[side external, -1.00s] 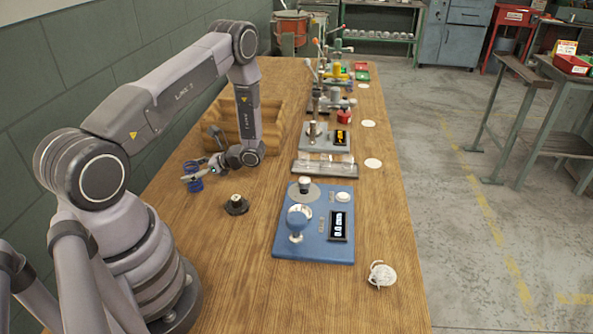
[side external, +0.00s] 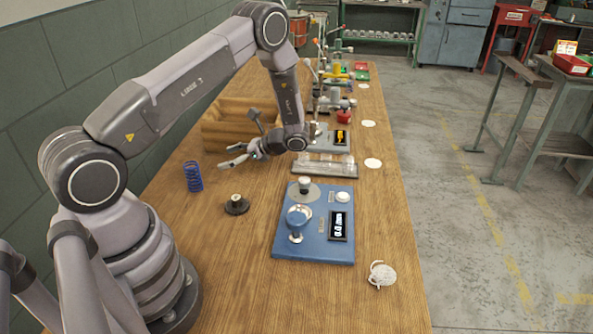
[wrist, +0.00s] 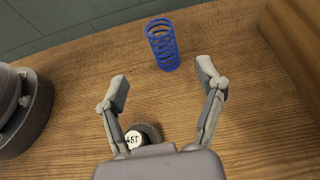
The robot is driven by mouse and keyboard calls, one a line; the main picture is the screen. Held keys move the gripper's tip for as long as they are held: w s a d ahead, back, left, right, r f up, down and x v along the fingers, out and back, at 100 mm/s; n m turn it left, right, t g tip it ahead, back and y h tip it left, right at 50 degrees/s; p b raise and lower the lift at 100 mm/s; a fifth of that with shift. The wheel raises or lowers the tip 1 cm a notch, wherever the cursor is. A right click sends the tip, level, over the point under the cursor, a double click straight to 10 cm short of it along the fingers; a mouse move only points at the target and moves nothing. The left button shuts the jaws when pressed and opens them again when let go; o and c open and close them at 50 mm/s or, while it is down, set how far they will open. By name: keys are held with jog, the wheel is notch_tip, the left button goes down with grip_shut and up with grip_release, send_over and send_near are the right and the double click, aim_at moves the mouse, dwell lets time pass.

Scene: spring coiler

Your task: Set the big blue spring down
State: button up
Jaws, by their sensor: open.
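The big blue spring (side external: 194,176) stands upright on the wooden table, left of my gripper in the side view. It also stands in the wrist view (wrist: 162,45), beyond my fingertips and apart from them. My gripper (side external: 229,156) is open and empty, to the right of the spring and above the table. In the wrist view its two fingers (wrist: 163,80) are spread wide with bare table between them.
A dark round weight (side external: 237,205) with a light top sits in front of the spring. A wooden tray (side external: 222,130) lies behind my gripper. A blue device with a display (side external: 315,240) and a clear fixture (side external: 325,166) stand to the right.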

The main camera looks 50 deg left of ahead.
jog(key=s+d+r+n+t+h, duration=0.1)
jog(key=d+r+n+t+h, duration=0.3)
jog(key=r, duration=0.7)
jog(key=s+d+r+n+t+h, duration=0.1)
jog(key=d+r+t, duration=0.1)
jog(key=d+r, duration=0.65)
jog(key=s+d+r+n+t+h, duration=0.3)
jog(key=s+d+r+t, duration=0.5)
jog(key=s+r, duration=0.4)
jog(key=shift+s+n+t+h, duration=0.4)
jog(key=shift+s+t+h, duration=0.1)
jog(key=shift+h, duration=0.2)
